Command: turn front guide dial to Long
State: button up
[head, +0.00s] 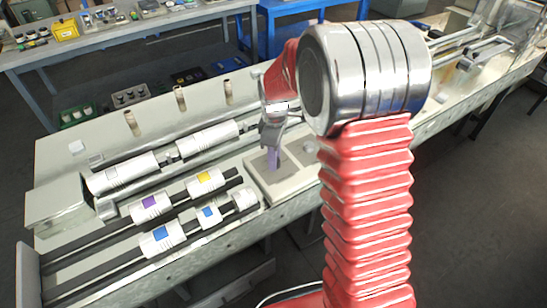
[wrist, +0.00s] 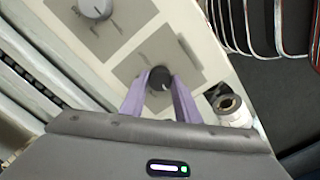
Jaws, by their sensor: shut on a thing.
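My gripper (wrist: 160,90) is shut on a dark round dial (wrist: 160,76) in the wrist view, with a purple finger on either side of it. The dial has a small light mark on its face and sits on a grey plate (wrist: 128,72). Labels around it are too small to read, so its setting cannot be told. In the head view my gripper (head: 274,158) points down at the control panel (head: 262,186), and its fingers hide the dial. A second, light grey dial (wrist: 96,8) shows at the top of the wrist view; it also shows in the head view (head: 307,148).
White rollers (head: 209,138) and dark rails with rollers with purple, yellow and blue patches lie left of the panel. A ring-ended cylinder (wrist: 230,105) stands close right of the gripper in the wrist view. Several short posts (head: 180,95) line the bench's back.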

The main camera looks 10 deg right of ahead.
jog(key=m, duration=0.5)
jog(key=shift+s+m, duration=0.1)
jog(key=shift+m, duration=0.2)
jog(key=m, duration=0.5)
jog(key=shift+m, duration=0.4)
jog(key=o, duration=1)
jog(key=shift+o, duration=0.2)
notch_tip(320, 180, up, 14)
jog(key=shift+f, duration=0.15)
